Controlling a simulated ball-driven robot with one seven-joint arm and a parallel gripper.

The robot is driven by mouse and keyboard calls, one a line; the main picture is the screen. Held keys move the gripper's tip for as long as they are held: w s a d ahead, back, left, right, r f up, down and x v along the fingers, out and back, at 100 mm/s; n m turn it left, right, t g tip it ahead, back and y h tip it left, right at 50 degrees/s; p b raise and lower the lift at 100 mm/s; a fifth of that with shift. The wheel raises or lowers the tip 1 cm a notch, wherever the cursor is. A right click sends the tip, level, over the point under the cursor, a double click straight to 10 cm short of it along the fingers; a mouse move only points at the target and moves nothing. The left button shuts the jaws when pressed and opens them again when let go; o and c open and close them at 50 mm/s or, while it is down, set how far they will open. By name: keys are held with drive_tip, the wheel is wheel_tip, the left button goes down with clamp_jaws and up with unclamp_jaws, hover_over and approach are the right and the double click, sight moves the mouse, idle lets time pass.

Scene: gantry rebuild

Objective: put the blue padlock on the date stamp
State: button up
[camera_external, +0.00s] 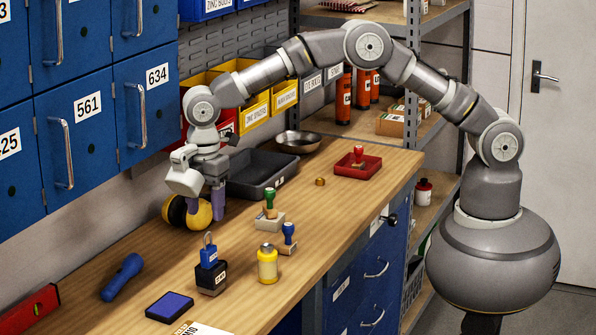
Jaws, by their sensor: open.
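The blue padlock (208,252), with a grey shackle, stands upright on top of a black block with a white label (212,277). This block may be the date stamp, but its label is too small to read surely. My gripper (205,212) points down farther back on the bench, behind the padlock and apart from it. It is open, with its fingers beside a yellow and black round object (178,211); I cannot tell if they touch it. That object is partly hidden by the gripper.
Near the padlock stand a green-handled stamp (269,204), a blue-handled stamp (288,238) and a yellow jar (267,264). A blue ink pad (169,307) and blue torch (122,277) lie in front. A grey tray (255,172) is behind.

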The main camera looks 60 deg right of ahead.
wheel_tip(320, 180, up, 2)
drive_tip(key=shift+r, duration=0.1)
